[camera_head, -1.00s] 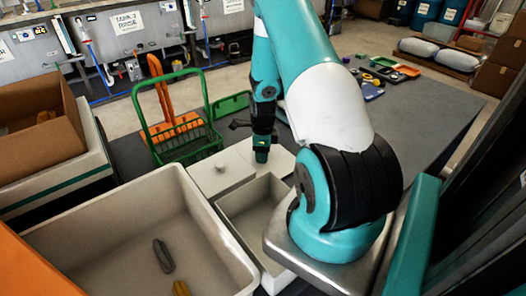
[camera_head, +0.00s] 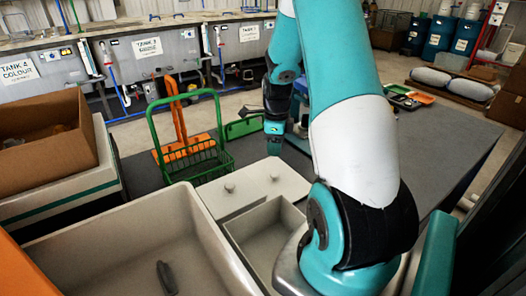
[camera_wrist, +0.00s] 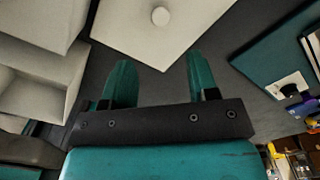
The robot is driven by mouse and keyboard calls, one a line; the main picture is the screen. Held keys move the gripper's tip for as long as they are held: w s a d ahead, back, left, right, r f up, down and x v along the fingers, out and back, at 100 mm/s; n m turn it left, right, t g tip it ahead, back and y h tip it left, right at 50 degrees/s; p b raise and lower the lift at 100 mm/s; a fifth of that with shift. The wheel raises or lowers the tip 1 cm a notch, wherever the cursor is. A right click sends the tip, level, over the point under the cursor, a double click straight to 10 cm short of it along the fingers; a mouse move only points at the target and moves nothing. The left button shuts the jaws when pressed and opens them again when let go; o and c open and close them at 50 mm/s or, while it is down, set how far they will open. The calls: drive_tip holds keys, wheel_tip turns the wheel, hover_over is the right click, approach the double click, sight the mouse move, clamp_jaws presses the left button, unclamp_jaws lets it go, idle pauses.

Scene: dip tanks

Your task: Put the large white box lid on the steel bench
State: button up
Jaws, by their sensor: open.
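A white lid surface with two round knobs (camera_head: 250,192) lies beside an open white box (camera_head: 262,238) in the head view. I cannot tell whether it is one lid or two lids side by side. In the wrist view, a white lid (camera_wrist: 150,38) with one knob lies beyond my fingertips, a corner pointing towards them. My gripper (camera_head: 275,142) is above the far side of the lid surface, pointing down. In the wrist view its two green fingers (camera_wrist: 160,75) are apart with nothing between them. I cannot pick out the steel bench for certain.
A green wire basket (camera_head: 200,160) and an orange stand (camera_head: 180,115) are left of my gripper. A large white bin (camera_head: 130,240) and a cardboard box (camera_head: 45,140) are at left. Steel tanks (camera_head: 165,65) line the back.

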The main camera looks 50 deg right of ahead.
drive_tip(key=a+r+n+y, duration=0.1)
drive_tip(key=a+r+n, duration=0.4)
drive_tip(key=a, duration=0.4)
drive_tip(key=w+a+r+n+t, duration=0.1)
drive_tip(key=a+r+n, duration=0.2)
drive_tip(key=a+n, duration=0.5)
drive_tip(key=a+r+n+y, duration=0.1)
drive_tip(key=a+r+n, duration=0.4)
drive_tip(key=a, duration=0.4)
drive_tip(key=s+a+r+n+y, duration=0.1)
drive_tip(key=s+a+r+n, duration=0.1)
drive_tip(key=s+a+n, duration=0.5)
drive_tip(key=s+a+r+n+g+y, duration=0.1)
drive_tip(key=s+a+r+n, duration=0.1)
drive_tip(key=s+a+n, duration=0.5)
drive_tip(key=s+n, duration=0.1)
drive_tip(key=n, duration=0.4)
drive_tip(key=shift+a+r+n, duration=0.25)
drive_tip(key=shift+a+n, duration=0.15)
